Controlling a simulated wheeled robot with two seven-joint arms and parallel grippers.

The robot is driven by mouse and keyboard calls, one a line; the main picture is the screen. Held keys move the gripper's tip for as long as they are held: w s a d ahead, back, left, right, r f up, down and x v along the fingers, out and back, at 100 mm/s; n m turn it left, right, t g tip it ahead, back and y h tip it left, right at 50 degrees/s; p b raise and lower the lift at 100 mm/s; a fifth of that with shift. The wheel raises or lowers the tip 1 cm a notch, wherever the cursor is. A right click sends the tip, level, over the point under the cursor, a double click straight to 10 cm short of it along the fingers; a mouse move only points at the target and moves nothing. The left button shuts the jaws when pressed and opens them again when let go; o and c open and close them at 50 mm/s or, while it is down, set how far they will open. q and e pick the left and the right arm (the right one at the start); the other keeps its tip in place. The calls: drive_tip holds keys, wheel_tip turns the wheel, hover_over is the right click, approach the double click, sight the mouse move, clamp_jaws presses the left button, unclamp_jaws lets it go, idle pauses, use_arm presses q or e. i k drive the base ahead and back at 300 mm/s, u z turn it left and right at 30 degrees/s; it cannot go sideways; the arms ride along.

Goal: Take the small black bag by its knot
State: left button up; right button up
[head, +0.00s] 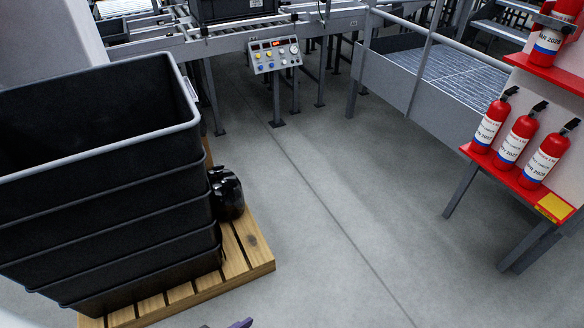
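The small black bag (227,195) sits at the right side of the stacked black bins, on the wooden pallet (258,250). It is shiny and rounded, and its left side is close against the bins. Its top narrows near the bin wall, where the knot seems to be, but dark on dark makes it hard to make out. A small purple and dark sliver shows at the bottom edge, left of the middle; it looks like the tip of my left gripper, cut off by the frame. My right gripper is not in view.
Tall nested black bins (110,215) fill the left. A conveyor with a control box (275,55) stands at the back. Red fire extinguishers (515,138) stand on a red shelf (480,158) at right. The grey floor (340,220) between is clear.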

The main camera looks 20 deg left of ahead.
sight(228, 190)
drive_tip(key=z, duration=0.25)
drive_tip(key=i, duration=2.3)
drive_tip(key=u, duration=1.35)
drive_tip(key=i, duration=1.2)
drive_tip(key=u, duration=1.05)
